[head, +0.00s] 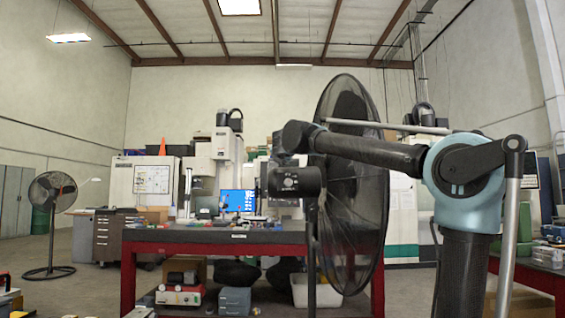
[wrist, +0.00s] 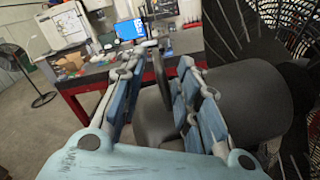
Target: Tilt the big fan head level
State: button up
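The big fan head (head: 365,225) stands close in front of me in the head view, its round cage seen nearly edge-on and close to upright. Its dark motor housing (head: 295,181) points left, on a pole (head: 311,255). In the wrist view the grey motor housing (wrist: 250,100) fills the right side, with the cage (wrist: 290,30) behind. My gripper (wrist: 158,68) has its blue-padded fingers apart, with a dark upright piece between them. I cannot tell whether either finger touches it. In the head view my gripper is mostly hidden near the housing.
A red-framed workbench (head: 215,236) with a monitor (head: 237,200) stands behind the fan. Another standing fan (head: 53,192) is at the left, with open floor around it. A second red bench (head: 530,272) is at the right. Boxes lie under the middle bench.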

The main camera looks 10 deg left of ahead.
jog(key=s, duration=0.4)
jog(key=shift+s+d, duration=0.1)
jog(key=shift+d, duration=0.2)
dwell(0.3)
